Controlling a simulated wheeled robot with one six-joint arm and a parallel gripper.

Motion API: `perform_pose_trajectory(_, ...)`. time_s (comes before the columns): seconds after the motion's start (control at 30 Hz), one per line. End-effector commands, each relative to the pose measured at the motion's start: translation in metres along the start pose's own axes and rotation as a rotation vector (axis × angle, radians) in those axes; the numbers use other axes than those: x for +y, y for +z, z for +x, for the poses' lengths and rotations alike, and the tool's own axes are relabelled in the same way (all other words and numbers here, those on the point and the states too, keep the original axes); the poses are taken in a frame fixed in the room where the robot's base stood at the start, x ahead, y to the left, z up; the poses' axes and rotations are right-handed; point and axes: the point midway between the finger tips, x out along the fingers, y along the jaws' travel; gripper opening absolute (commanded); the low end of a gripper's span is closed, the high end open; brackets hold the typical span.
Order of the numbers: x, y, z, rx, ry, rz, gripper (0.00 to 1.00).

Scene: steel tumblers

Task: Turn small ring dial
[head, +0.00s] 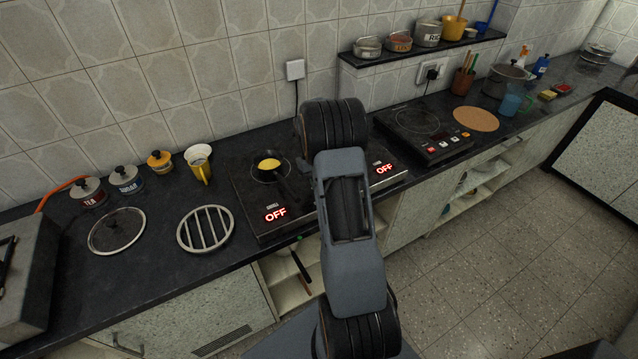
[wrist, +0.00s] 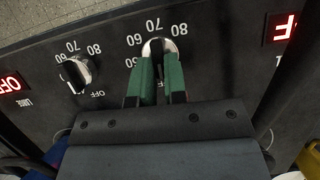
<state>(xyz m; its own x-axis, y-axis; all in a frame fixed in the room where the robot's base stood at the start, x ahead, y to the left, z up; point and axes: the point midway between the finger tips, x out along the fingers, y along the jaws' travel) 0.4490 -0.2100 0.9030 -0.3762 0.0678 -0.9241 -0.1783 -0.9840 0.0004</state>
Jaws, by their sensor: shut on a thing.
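The hob's front panel (wrist: 108,45) fills the wrist view, with two ring dials marked with numbers. One ring dial (wrist: 158,44) is between the green fingers of my gripper (wrist: 159,66), which is shut on it. The fingers hide much of that dial. The other ring dial (wrist: 75,73) is to the left, free and not touched. The print beside the dials is too small to tell which ring is small. In the head view the two-ring hob (head: 246,202) shows red OFF displays (head: 276,213) left and right. My arm hides its middle and the dials.
A small pan (head: 269,167) with yellow food sits on the hob's left ring. A round grille (head: 205,229) and a glass lid (head: 116,232) lie to the left. A second cooker (head: 424,130) is at right.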

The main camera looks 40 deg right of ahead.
Motion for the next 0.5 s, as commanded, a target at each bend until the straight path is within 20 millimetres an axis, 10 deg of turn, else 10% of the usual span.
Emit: perform_pose_trajectory(0.5, -0.0017, 0.0002, 0.0028, -0.004, 0.021, -0.058, 0.0)
